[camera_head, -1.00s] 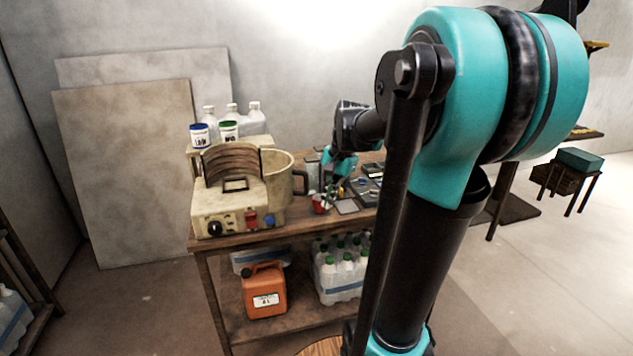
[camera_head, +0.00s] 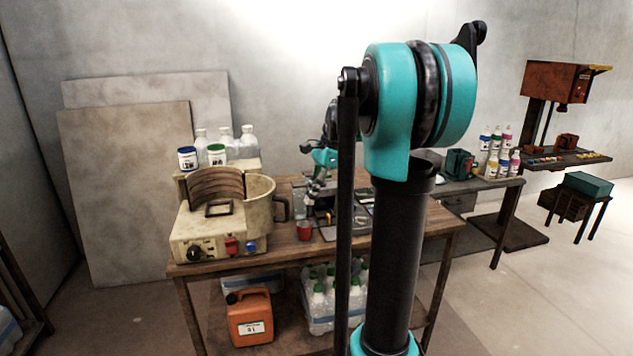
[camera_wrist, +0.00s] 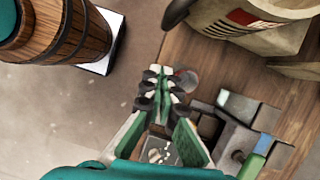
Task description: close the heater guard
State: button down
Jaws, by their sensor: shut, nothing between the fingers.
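My gripper (camera_head: 312,197) is above the table, to the right of the vat and apart from the guard. In the wrist view my gripper (camera_wrist: 160,76) is shut and empty.
A red cup (camera_head: 305,230) stands on the wooden table (camera_head: 290,252) near my gripper. Jars (camera_head: 187,158) and clear bottles (camera_head: 247,141) stand behind the guard. An orange canister (camera_head: 250,318) sits on the lower shelf. A wooden barrel (camera_wrist: 65,32) shows in the wrist view.

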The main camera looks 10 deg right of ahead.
jog(key=a, duration=0.1)
jog(key=a+f, duration=0.1)
jog(key=a, duration=0.2)
jog(key=shift+s+a+f, duration=0.15)
jog(key=shift+s+a, duration=0.1)
jog(key=shift+s, duration=0.1)
